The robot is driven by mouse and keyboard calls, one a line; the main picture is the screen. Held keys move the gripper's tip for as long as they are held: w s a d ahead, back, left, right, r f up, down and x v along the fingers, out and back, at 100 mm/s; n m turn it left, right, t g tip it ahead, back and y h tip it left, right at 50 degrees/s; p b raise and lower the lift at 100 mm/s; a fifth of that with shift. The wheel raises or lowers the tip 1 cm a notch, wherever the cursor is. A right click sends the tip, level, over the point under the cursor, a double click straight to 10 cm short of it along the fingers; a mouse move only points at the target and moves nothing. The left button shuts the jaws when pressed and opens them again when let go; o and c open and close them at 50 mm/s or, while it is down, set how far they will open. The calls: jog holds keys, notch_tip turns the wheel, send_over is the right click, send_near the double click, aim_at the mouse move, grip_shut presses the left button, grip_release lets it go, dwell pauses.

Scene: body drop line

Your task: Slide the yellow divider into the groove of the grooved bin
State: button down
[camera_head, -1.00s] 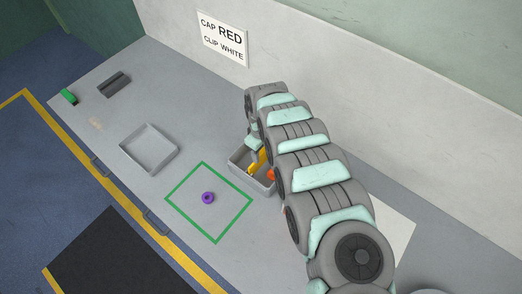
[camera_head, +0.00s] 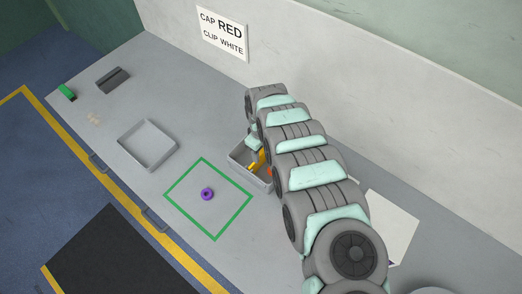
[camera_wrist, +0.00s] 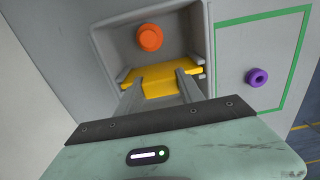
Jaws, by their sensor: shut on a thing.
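The yellow divider (camera_wrist: 158,89) is held between the two fingers of my gripper (camera_wrist: 158,83), and its top shows in the wrist view. It spans the grooved bin (camera_wrist: 206,28) crosswise, its ends close to the ribs on the side walls. I cannot tell how deep its ends sit in the groove. In the head view the divider (camera_head: 256,160) shows partly at the grey bin (camera_head: 247,182), with my arm covering the bin's right side. An orange round piece (camera_wrist: 150,38) lies in the bin, on the far side of the divider in the wrist view.
A purple ring (camera_head: 207,194) lies inside a green square outline (camera_head: 183,216) beside the bin. A white sheet (camera_head: 391,225) lies right of my arm.

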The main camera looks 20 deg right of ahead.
jog(key=c, duration=0.7)
grip_release()
jog(key=shift+o, duration=0.2)
jog(key=shift+r, duration=0.2)
notch_tip(320, 180, up, 6)
jog(key=p, duration=0.5)
jog(key=shift+f, duration=0.1)
jog(key=shift+w, duration=0.1)
